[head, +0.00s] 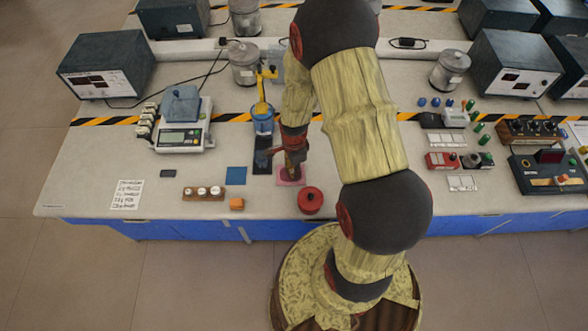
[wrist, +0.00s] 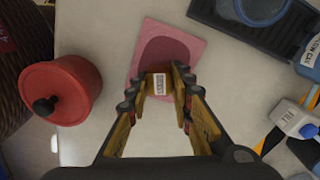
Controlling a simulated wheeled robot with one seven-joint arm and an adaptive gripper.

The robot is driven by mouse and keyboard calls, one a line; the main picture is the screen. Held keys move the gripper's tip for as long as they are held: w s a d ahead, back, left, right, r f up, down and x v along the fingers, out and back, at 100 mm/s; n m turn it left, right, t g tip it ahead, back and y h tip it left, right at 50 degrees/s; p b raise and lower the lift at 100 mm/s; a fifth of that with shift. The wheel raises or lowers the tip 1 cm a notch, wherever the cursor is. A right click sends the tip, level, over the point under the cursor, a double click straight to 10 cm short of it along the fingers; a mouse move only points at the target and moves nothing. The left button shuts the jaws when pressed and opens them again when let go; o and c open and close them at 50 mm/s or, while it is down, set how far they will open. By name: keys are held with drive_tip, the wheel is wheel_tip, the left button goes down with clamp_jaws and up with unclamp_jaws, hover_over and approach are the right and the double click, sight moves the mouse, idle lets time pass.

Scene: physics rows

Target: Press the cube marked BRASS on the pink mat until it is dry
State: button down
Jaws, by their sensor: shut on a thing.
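My gripper (wrist: 160,92) is shut on a small brass-coloured cube (wrist: 158,78), which sits between the fingertips. Its white label is too small to read. The pink mat (wrist: 192,40) lies under and beyond the cube in the wrist view, with a darker rounded patch across its middle. The cube overlaps the mat's near part; I cannot tell whether it touches the mat. In the head view my gripper (head: 290,158) is over the pink mat (head: 291,181), and the arm and fingers hide the cube.
A red lidded pot (wrist: 62,90) with a black knob stands left of the mat in the wrist view. A dark tray (wrist: 210,12) with a blue vessel is at upper right.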

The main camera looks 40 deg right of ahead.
idle(0.4)
drive_tip(key=shift+s+d+r+p, duration=0.15)
drive_tip(key=shift+d+r+p, duration=0.1)
drive_tip(key=shift+r+p, duration=0.4)
drive_tip(key=shift+r, duration=0.15)
drive_tip(key=shift+r+p, duration=1.75)
drive_tip(key=shift+r, duration=0.65)
